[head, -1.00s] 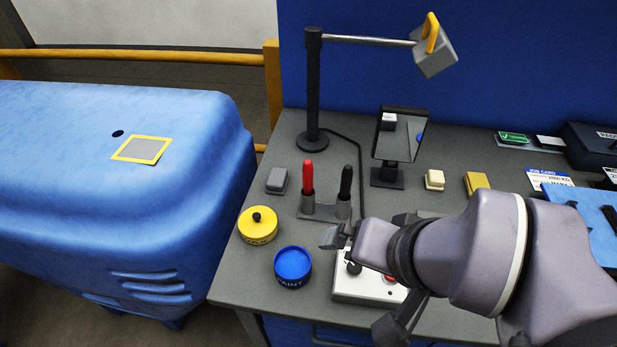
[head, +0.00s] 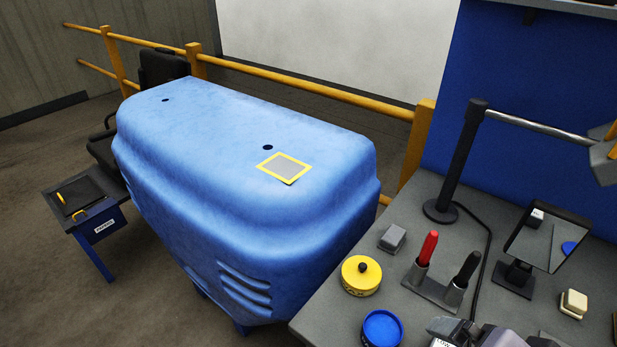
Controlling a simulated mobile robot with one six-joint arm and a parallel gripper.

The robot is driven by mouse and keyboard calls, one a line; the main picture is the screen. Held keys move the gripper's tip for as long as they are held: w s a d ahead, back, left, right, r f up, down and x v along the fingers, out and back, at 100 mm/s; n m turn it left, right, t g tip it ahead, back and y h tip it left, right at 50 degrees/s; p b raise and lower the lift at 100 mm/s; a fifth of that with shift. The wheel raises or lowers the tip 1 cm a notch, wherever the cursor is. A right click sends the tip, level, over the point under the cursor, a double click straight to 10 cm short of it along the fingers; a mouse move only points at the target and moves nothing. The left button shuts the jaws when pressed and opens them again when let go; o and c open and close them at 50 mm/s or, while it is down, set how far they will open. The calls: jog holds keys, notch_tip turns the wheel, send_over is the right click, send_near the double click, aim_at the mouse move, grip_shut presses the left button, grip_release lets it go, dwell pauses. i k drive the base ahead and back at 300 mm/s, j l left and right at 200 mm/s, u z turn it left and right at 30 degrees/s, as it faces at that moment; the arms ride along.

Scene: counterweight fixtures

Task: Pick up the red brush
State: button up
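The red brush (head: 427,248) stands upright, red handle up, in the left socket of a grey two-socket holder (head: 433,289) on the grey workbench. A black-handled one (head: 467,268) stands in the right socket. The lower ends of both are hidden in the sockets. My gripper (head: 452,328) shows only in part at the bottom edge, below and apart from the holder. Its fingers are too cut off to tell whether they are open or shut.
A yellow lidded pot (head: 361,276), a blue paint pot (head: 382,328) and a grey block (head: 392,238) stand left of the holder. A lamp post (head: 462,155) rises behind it. A mirror (head: 548,240) stands right. A large blue housing (head: 250,170) flanks the bench.

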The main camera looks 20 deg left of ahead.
aim_at(429, 245)
jog(key=j+z, duration=1)
jog(key=j, duration=0.15)
jog(key=k, duration=0.05)
